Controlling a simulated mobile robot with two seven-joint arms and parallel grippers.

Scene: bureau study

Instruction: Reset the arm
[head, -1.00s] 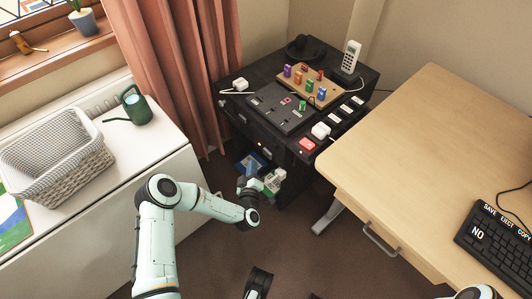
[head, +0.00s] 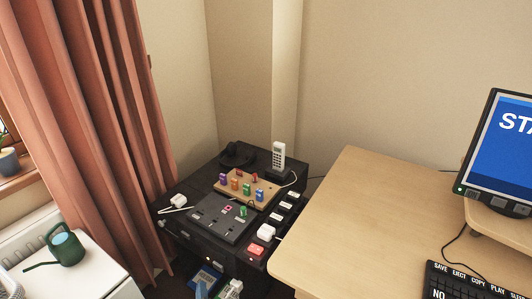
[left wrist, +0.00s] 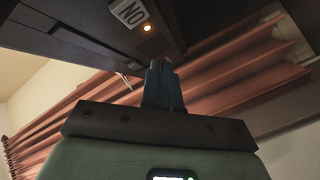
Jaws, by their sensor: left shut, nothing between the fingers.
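My left gripper (left wrist: 161,66) shows in the left wrist view with its dark fingers together and nothing between them. The rest of the left arm is out of frame. My right gripper is not in view.
A light wood desk (head: 370,220) with a monitor (head: 500,150) stands right. A curtain (head: 95,120) and watering can (head: 65,246) are left.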

